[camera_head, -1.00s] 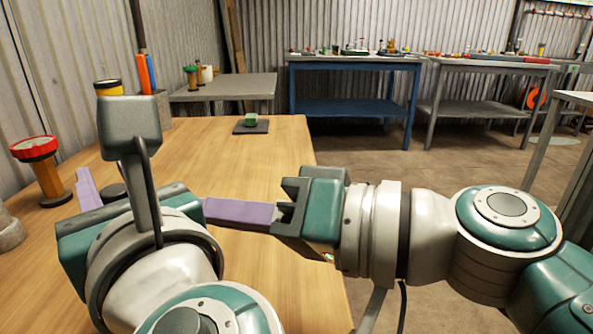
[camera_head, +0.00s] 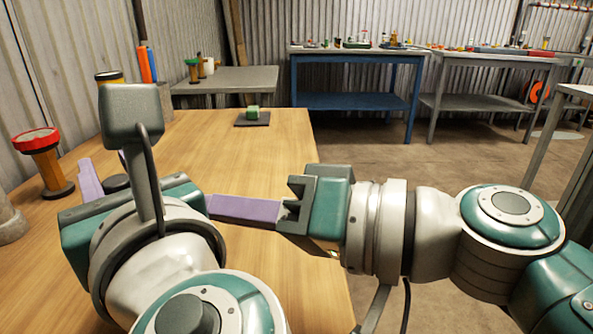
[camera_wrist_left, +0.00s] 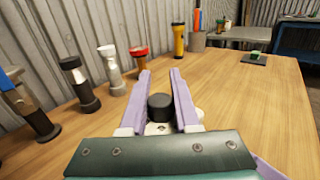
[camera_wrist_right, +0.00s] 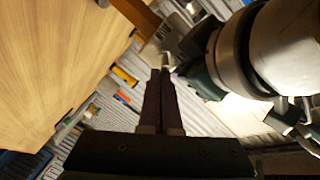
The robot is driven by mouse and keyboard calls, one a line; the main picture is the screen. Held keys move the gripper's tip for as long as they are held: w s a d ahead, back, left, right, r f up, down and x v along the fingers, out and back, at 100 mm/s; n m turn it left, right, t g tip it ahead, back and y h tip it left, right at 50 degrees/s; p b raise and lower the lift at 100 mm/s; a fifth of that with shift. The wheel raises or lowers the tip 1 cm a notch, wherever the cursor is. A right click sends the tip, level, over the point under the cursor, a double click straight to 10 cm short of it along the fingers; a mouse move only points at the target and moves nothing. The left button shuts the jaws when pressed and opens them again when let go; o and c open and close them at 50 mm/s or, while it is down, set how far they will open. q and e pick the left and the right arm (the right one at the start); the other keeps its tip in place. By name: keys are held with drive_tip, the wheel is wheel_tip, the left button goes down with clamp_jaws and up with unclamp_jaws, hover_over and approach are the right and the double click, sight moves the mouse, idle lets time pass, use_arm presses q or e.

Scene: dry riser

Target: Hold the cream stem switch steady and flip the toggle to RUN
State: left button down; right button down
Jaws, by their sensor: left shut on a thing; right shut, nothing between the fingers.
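The cream stem switch (camera_wrist_left: 158,128) shows in the left wrist view as a pale body under a dark round cap, between the purple fingers of my left gripper (camera_wrist_left: 160,74). The dark cap (camera_head: 116,183) also shows in the head view. My left gripper is shut on the switch, which stands over the table. My right gripper (camera_head: 213,206) is shut and empty, its purple fingers pointing left towards the left gripper. The right wrist view shows its closed fingertips (camera_wrist_right: 162,72) close to a pale part. The toggle and its position cannot be made out, nor whether the fingertips touch it.
A red-topped amber stem (camera_head: 42,163) stands at the left of the wooden table (camera_head: 200,140), with several similar stems along the wall. A green block (camera_head: 253,112) on a dark plate sits near the far edge. The middle of the table beyond my arms is clear.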

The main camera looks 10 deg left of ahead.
drive_tip(key=shift+d+f, duration=0.1)
drive_tip(key=shift+f, duration=0.9)
idle(0.3)
drive_tip(key=d, duration=0.3)
drive_tip(key=w+d+f, duration=0.1)
drive_tip(key=d, duration=0.2)
drive_tip(key=w+d+f, duration=0.1)
drive_tip(key=d, duration=0.2)
drive_tip(key=shift+f, duration=0.25)
use_arm(q)
drive_tip(key=c, duration=0.6)
unclamp_jaws()
drive_tip(key=shift+o, duration=0.2)
